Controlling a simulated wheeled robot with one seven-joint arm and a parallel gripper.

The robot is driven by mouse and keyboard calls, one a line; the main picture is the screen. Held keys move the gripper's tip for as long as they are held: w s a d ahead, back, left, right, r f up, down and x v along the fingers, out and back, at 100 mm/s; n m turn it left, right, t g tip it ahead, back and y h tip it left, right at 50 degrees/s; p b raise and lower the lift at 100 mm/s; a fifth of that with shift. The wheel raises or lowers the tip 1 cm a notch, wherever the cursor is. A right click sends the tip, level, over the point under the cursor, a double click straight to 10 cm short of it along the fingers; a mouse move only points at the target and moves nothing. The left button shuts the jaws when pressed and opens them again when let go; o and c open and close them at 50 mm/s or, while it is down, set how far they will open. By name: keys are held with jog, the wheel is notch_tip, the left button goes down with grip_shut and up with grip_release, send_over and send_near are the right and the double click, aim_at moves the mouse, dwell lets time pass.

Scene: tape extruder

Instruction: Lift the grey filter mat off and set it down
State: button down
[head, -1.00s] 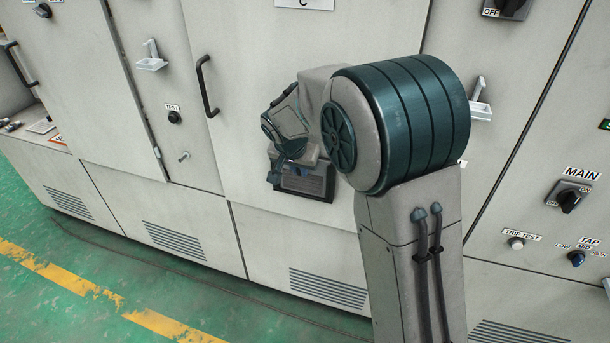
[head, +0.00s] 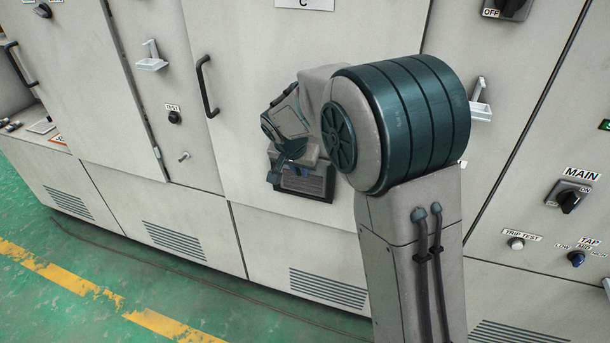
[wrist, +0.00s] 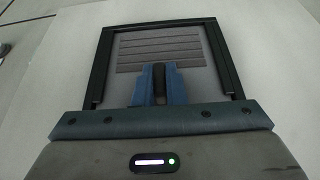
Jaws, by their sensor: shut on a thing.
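The grey filter mat (wrist: 190,36) is a flat panel with several pleat lines, seen inside a black frame (wrist: 222,60) in the wrist view. My gripper (wrist: 158,72) is shut at the mat's lower middle, with a dark piece between its blue fingers. In the head view my gripper (head: 291,168) is at the dark-framed mat (head: 308,185) low on the light cabinet door. The mat still appears within the frame outline. My arm hides part of that area, and I cannot tell any gap between mat and frame.
A black door handle (head: 207,86) stands out left of my arm. A TEST knob (head: 174,117) and small white brackets (head: 152,57) project from the cabinets. The MAIN switch (head: 569,200) is at the right. Green floor (head: 60,235) is clear at the lower left.

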notch_tip(320, 180, up, 15)
jog(key=p, duration=0.8)
dwell(2.3)
jog(key=shift+d, duration=0.1)
dwell(0.3)
